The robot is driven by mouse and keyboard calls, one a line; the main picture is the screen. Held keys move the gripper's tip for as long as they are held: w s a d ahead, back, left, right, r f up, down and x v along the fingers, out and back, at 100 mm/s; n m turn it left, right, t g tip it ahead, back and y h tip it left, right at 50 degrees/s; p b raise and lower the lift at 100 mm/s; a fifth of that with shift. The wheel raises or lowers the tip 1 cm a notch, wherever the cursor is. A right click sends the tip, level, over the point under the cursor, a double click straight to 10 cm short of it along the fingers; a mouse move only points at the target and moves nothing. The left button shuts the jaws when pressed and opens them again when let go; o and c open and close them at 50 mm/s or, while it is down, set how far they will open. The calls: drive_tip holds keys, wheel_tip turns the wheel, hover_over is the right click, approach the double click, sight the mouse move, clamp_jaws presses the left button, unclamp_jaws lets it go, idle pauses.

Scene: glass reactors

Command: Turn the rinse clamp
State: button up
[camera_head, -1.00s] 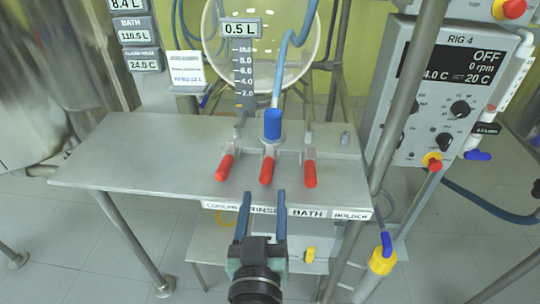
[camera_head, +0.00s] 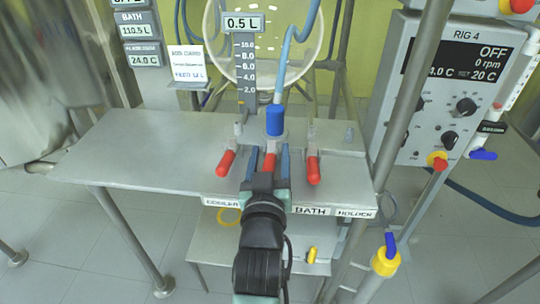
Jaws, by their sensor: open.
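The rinse clamp (camera_head: 270,162) is the middle of three red-handled clamps on the grey metal shelf. A blue hose fitting (camera_head: 275,120) stands just behind it. My gripper (camera_head: 268,153) is open, with one blue finger on each side of the middle red handle. I cannot tell whether the fingers touch it. My gripper hides the near end of the handle and the rinse label on the shelf's front edge.
Red clamps stand close by, one on the left (camera_head: 226,163) and one on the right (camera_head: 313,170). The shelf (camera_head: 130,150) is bare to the left. A metal post (camera_head: 405,90) and the RIG 4 control box (camera_head: 462,90) stand at the right.

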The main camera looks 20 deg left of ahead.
clamp_jaws()
idle(1.4)
